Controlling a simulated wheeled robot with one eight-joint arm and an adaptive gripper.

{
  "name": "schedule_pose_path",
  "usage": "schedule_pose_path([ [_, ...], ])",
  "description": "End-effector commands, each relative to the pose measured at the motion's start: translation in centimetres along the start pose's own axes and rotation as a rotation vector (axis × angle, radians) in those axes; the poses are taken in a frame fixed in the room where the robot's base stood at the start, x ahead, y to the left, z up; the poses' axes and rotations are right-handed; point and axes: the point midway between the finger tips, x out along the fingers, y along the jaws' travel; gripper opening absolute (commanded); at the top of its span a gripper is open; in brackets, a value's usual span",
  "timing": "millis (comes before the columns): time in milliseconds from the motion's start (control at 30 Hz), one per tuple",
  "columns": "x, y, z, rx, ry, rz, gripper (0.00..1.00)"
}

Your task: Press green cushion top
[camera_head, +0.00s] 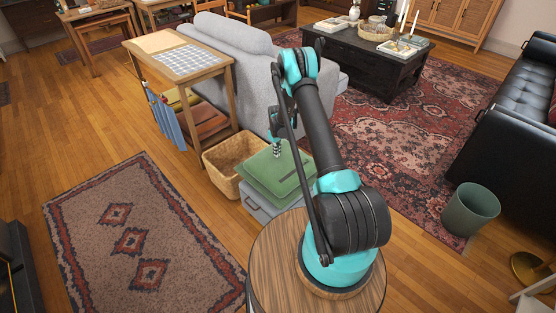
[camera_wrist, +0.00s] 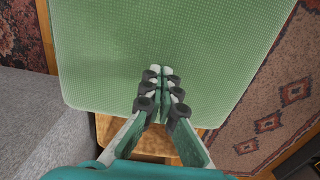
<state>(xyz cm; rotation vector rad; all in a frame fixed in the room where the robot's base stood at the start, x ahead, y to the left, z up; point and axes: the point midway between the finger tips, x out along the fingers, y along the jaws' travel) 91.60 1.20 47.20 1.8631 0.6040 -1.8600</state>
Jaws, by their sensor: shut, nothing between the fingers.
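The green cushion (camera_head: 268,174) lies on a grey box (camera_head: 262,209) beside the sofa, in front of my arm in the head view. It fills the upper middle of the wrist view (camera_wrist: 210,45) as a flat, textured green surface. My gripper (camera_head: 277,152) points down over the far part of the cushion top. In the wrist view my gripper (camera_wrist: 161,72) is shut with its fingertips together and nothing between them. The tips are over the cushion; whether they touch it I cannot tell.
A wicker basket (camera_head: 230,160) stands left of the cushion, by a wooden side table (camera_head: 178,48). The grey sofa (camera_head: 232,65) stands behind. A patterned rug (camera_head: 140,235) lies at left. A green bin (camera_head: 470,209) stands at right by the black sofa (camera_head: 515,100).

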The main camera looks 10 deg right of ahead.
Motion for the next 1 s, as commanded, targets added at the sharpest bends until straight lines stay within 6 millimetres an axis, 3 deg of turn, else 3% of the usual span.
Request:
schedule_pose_path([
  [200, -4.5, 0.0, 0.0, 0.0, 0.0, 0.0, 0.0],
  [400, -7.2, 0.0, 0.0, 0.0, 0.0, 0.0, 0.0],
  [600, -8.2, 0.0, 0.0, 0.0, 0.0, 0.0, 0.0],
  [1000, -8.2, 0.0, 0.0, 0.0, 0.0, 0.0, 0.0],
])
